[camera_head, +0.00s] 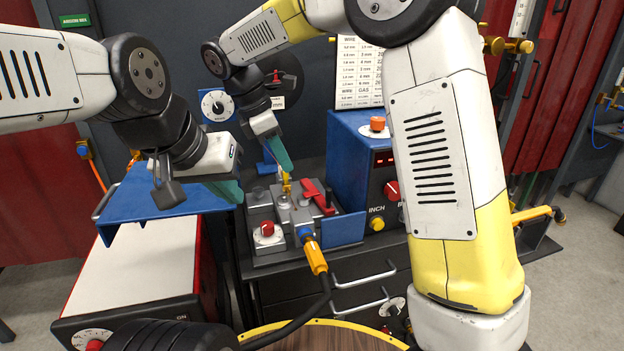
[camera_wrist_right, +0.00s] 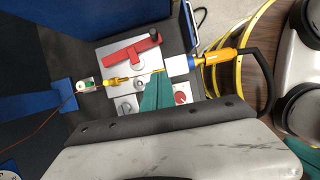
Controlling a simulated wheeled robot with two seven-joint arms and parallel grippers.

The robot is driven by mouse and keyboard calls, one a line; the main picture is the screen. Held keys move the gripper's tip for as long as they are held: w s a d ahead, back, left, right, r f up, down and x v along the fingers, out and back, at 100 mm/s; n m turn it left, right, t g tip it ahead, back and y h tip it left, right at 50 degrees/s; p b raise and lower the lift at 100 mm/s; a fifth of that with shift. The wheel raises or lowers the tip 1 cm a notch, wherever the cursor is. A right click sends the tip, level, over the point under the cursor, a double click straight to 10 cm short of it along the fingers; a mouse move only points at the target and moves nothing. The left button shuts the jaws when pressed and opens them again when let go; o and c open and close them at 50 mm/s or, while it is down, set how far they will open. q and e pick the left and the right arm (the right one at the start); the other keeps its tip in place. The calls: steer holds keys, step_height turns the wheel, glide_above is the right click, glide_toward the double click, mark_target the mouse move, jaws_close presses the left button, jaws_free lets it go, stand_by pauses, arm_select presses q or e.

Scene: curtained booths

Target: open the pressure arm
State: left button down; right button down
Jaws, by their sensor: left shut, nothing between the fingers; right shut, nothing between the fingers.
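The wire feed unit (camera_head: 293,219) is a grey block on the bench, with a red T-shaped arm on top that looks like the pressure arm (camera_head: 313,193). In the right wrist view the red arm (camera_wrist_right: 130,52) lies across the grey plate, a dark knob at one end. My right gripper (camera_head: 287,168) is shut and empty, its teal fingers pointing down over the unit behind the red arm. My left gripper (camera_head: 232,190) is shut and empty, left of the unit by the blue panel.
A blue power box (camera_head: 355,150) with knobs stands right of the unit. A blue panel (camera_head: 160,203) is above a white-topped machine at left. An orange-ended black cable (camera_head: 316,258) leaves the unit's front. My right forearm blocks much of the right side.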

steer(key=x, duration=1)
steer(key=shift+d, duration=0.15)
steer(key=shift+w+d+r, duration=0.1)
steer(key=shift+w+d, duration=0.1)
steer(key=shift+d, duration=0.4)
steer(key=shift+w+d, duration=0.25)
steer(key=shift+d, duration=0.35)
steer(key=shift+w+d, duration=0.2)
steer(key=shift+d, duration=0.3)
steer(key=d+n, duration=0.1)
steer(key=w+d+n, duration=0.1)
steer(key=d, duration=0.1)
steer(key=w+d+n+t, duration=0.1)
steer(key=shift+d+y, duration=0.3)
steer(key=shift+d, duration=0.1)
steer(key=shift+w+d, duration=0.2)
steer(key=shift+d, duration=0.05)
